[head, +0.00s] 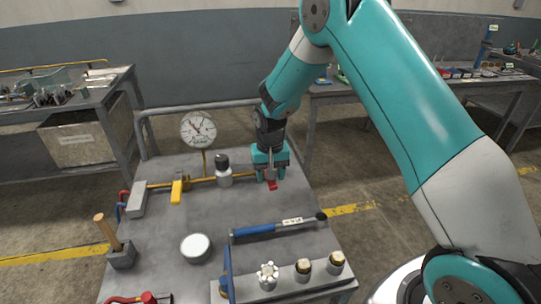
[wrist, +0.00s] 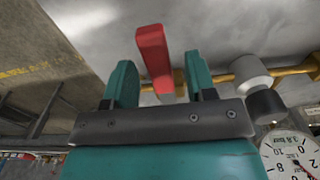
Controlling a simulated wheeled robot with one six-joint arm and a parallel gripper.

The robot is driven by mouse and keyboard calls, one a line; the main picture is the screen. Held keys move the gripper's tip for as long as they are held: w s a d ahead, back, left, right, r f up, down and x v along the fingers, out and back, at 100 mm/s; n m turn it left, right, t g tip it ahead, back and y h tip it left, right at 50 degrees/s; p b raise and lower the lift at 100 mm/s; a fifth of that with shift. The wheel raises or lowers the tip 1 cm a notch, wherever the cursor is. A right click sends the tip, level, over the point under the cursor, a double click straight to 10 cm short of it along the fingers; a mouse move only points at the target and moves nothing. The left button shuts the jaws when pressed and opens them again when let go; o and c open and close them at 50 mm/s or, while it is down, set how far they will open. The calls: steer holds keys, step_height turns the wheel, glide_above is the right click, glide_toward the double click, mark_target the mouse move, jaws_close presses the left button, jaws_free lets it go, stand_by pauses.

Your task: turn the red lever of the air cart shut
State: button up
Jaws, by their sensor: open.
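The air cart (head: 210,230) is a grey-topped cart in the head view, with a brass pipe along its back. The red lever (head: 272,185) is at the right end of that pipe, mostly hidden by my gripper (head: 268,177). In the wrist view the red lever (wrist: 154,55) stands between the two teal fingers of my gripper (wrist: 162,80). The fingers are open, with a gap on each side of the lever. I cannot tell whether either finger touches it.
A pressure gauge (head: 199,130), a black-capped fitting (head: 223,170) and a yellow lever (head: 177,191) sit along the pipe. A torque-wrench-like blue tool (head: 255,230) lies in front. A white-topped round tin (head: 196,247) stands nearby. Benches stand behind.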

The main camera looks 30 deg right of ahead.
step_height(320, 180, up, 17)
steer(key=b, duration=0.1)
steer(key=shift+s, duration=0.1)
stand_by(0.6)
